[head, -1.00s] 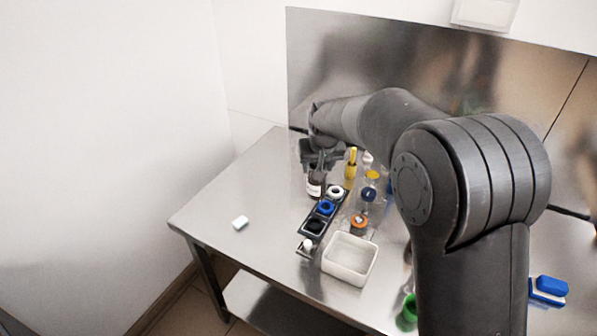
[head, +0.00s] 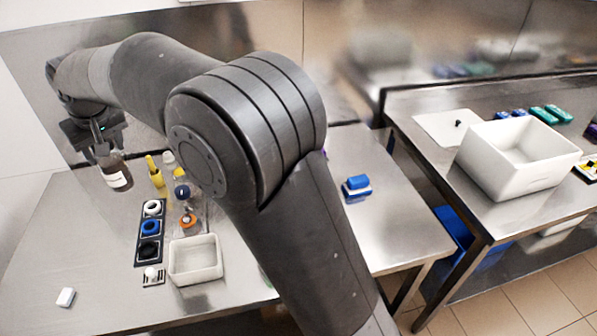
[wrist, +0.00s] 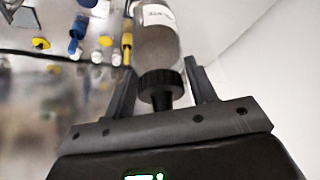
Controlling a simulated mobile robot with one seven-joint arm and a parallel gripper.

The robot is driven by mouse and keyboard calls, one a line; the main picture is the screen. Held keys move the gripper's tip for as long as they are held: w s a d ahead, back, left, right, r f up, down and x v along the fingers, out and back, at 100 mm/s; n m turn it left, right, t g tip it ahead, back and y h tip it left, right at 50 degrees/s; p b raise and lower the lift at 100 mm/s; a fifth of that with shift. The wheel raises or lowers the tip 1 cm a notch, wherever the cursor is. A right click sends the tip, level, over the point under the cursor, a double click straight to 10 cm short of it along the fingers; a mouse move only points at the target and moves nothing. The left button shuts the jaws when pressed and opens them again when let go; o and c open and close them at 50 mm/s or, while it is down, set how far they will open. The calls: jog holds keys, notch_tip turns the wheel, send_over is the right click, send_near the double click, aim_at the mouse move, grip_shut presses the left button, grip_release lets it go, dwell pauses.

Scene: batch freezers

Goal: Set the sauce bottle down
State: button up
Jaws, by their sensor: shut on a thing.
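The sauce bottle (head: 117,178) is dark brown with a white label. In the head view it hangs slightly tilted below my gripper (head: 104,150), over the back left of the steel table. My gripper is shut on its upper end. In the wrist view the black cap (wrist: 160,84) and nozzle lie between the two fingers of my gripper (wrist: 160,78), and the labelled body (wrist: 157,40) points away from the palm. The bottle's base appears clear of the tabletop, but the exact gap is hard to judge.
A dark rack (head: 137,246) with white, blue and black rings stands right of the bottle. A yellow bottle (head: 155,172), small jars and a white bin (head: 195,261) are close by. A white block (head: 66,297) lies front left. The left tabletop (head: 75,235) is mostly bare.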

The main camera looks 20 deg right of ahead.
jog(key=w+d+m+t+h, duration=0.1)
jog(key=w+d+m, duration=0.35)
jog(key=d, duration=1.15)
jog(key=w+d+m+h, duration=0.1)
jog(key=w+d, duration=0.6)
jog(key=d, duration=0.9)
jog(key=s+d+m+h, duration=0.15)
jog(key=d+m, duration=0.25)
jog(key=d, duration=2)
jog(key=s+d+m+h, duration=0.1)
jog(key=s+d+m, duration=0.1)
jog(key=s+d, duration=0.55)
jog(key=s+d+m+g, duration=0.1)
jog(key=s+d, duration=0.3)
jog(key=d, duration=0.7)
jog(key=s+d+m+h, duration=0.1)
jog(key=s+d+m, duration=0.1)
jog(key=s+d, duration=0.55)
jog(key=s+a+f+x, duration=0.1)
jog(key=a+x, duration=0.1)
jog(key=x, duration=0.8)
jog(key=w+a+f, duration=0.5)
jog(key=w+f, duration=0.5)
jog(key=f, duration=0.1)
jog(key=shift+w+f, duration=0.15)
